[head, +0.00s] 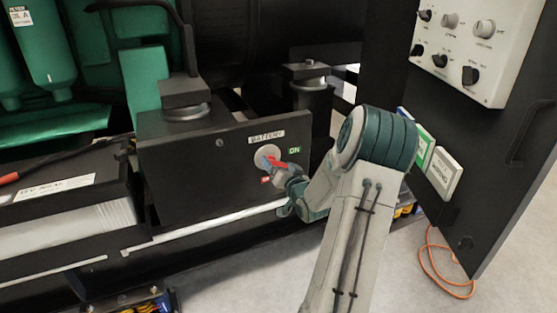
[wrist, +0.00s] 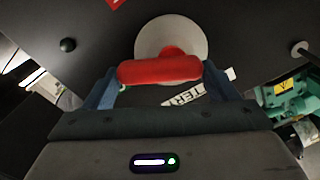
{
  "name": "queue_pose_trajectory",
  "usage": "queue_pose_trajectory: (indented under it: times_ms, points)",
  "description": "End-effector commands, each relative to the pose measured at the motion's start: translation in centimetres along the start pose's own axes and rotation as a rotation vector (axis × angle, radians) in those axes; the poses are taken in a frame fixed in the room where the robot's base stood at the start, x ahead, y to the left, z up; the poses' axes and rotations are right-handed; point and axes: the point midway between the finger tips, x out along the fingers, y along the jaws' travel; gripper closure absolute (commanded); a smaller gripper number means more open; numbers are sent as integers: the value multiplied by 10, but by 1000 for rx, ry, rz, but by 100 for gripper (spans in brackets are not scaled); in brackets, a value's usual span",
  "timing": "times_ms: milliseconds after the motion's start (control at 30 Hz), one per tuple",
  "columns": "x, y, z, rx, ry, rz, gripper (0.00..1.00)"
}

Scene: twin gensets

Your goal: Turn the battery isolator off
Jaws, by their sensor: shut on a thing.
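The battery isolator is a red handle (wrist: 160,69) on a round pale disc (wrist: 190,36), mounted on a dark panel labelled BATTERY (head: 282,136). In the head view, the disc (head: 266,156) sits below the label, with a green ON mark (head: 294,150) to its right and a red mark (head: 265,180) below it. My gripper (head: 272,163) reaches the handle from the lower right. In the wrist view its two blue fingers (wrist: 160,80) are shut on the handle, one at each end. The red mark's text is too small to read.
A black battery (head: 70,190) stands at left. An open cabinet door (head: 505,150) with a switch panel (head: 460,50) is at right. An orange cable (head: 425,262) lies on the floor below it. Bare floor (head: 240,280) shows in front.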

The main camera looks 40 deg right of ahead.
Motion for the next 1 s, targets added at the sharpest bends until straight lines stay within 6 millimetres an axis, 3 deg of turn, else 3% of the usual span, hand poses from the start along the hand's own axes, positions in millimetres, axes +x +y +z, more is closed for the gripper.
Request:
queue_pose_trajectory:
  times_ms: [1000]
  points:
    - [0,-2,12,910,-1,1,43]
